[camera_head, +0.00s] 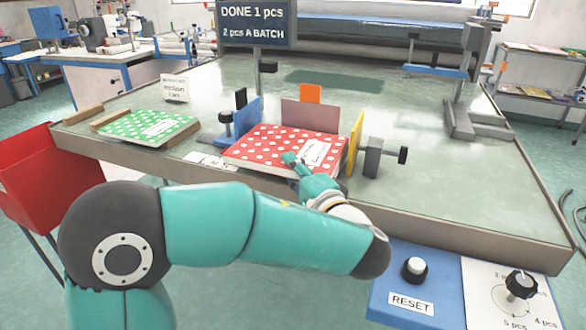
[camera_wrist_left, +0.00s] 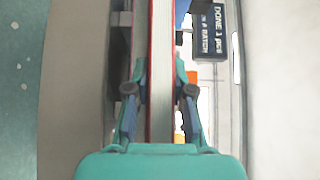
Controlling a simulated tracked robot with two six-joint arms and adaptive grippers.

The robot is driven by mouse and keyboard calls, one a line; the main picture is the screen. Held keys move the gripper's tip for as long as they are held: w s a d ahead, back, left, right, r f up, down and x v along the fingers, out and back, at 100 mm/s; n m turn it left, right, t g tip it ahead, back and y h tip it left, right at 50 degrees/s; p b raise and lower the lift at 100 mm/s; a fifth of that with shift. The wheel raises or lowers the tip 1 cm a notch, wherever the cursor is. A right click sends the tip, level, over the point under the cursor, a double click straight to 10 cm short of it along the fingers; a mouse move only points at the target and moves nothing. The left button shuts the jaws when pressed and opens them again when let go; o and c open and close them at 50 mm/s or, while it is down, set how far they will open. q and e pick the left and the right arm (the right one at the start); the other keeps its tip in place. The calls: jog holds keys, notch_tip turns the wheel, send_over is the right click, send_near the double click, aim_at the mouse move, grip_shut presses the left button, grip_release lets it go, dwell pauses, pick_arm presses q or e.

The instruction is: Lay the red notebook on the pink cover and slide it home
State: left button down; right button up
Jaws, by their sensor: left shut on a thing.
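The red notebook (camera_head: 258,146), with white dots and a pale label, lies nearly flat between the upright guides on the table. My left gripper (camera_head: 294,162) is at its near edge, shut on it. In the left wrist view the notebook (camera_wrist_left: 161,50) runs edge-on, pages showing, between the fingers of my left gripper (camera_wrist_left: 159,95). I cannot make out a pink cover under the notebook; the notebook hides what lies below. My right gripper is in neither view.
A mauve plate (camera_head: 310,115) stands behind the notebook, a blue guide (camera_head: 247,117) to its left and a yellow guide (camera_head: 356,140) to its right. A green dotted notebook (camera_head: 150,126) lies at left. A red bin (camera_head: 45,175) stands left.

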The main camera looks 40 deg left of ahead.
pick_arm(q)
jog(key=c, duration=0.9)
grip_release()
jog(key=shift+f, duration=0.15)
jog(key=shift+f+b, duration=0.1)
jog(key=shift+b, duration=0.45)
jog(key=shift+s, duration=0.1)
jog(key=shift+s+d+b, duration=0.2)
jog(key=shift+s+b, duration=0.15)
jog(key=shift+s, duration=0.45)
jog(key=shift+s+d+b, duration=0.25)
jog(key=shift+s+b, duration=0.15)
jog(key=shift+s, duration=0.35)
jog(key=shift+s+d+b, duration=0.2)
jog(key=shift+s+b, duration=0.15)
jog(key=shift+s, duration=0.45)
jog(key=shift+s+d+b, duration=0.2)
jog(key=shift+s+b, duration=0.05)
jog(key=shift+s, duration=0.55)
jog(key=shift+s+d+b, duration=0.2)
jog(key=shift+s, duration=0.65)
jog(key=shift+s+d+b, duration=0.2)
jog(key=shift+s+b, duration=0.05)
jog(key=shift+s, duration=0.55)
